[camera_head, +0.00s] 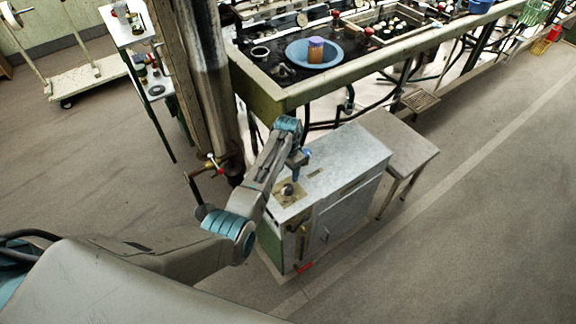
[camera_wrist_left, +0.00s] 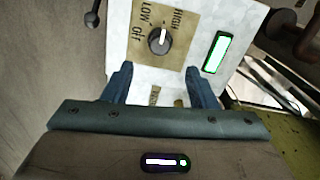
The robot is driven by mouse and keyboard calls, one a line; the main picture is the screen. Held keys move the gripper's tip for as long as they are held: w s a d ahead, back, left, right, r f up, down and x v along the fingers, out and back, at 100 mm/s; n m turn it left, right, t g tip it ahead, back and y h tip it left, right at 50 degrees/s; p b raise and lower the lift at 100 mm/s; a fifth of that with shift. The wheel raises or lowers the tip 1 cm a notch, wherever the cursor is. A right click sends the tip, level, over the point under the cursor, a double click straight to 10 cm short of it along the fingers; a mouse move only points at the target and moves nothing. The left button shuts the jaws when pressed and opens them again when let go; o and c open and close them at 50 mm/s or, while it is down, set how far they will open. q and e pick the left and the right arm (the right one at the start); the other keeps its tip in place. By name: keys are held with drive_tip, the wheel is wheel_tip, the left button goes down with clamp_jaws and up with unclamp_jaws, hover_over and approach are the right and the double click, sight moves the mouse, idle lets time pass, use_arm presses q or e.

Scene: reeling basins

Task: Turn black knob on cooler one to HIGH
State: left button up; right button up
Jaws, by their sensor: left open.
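The black knob (camera_wrist_left: 158,41) sits on a tan label plate (camera_wrist_left: 176,48) marked OFF, LOW and HIGH. A light mark on it points upward in the left wrist view, roughly between LOW and HIGH; its exact setting is hard to tell. In the head view the knob (camera_head: 287,189) is small, on the top of the grey cooler (camera_head: 345,160). My left gripper (camera_wrist_left: 159,68) is open, its blue fingers apart with nothing between them, and the knob lies just beyond the fingertips. In the head view the left gripper (camera_head: 298,168) is above the cooler top beside the plate. My right gripper is not in view.
A green-lit display (camera_wrist_left: 216,53) is right of the plate. A small table (camera_head: 405,140) stands against the cooler's right side. Behind is a long reeling bench (camera_head: 350,68) with a blue basin (camera_head: 297,52). A thick column (camera_head: 208,80) rises behind my left arm. Open floor lies right.

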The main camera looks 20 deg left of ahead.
use_arm(q)
drive_tip(key=shift+r, duration=1.1)
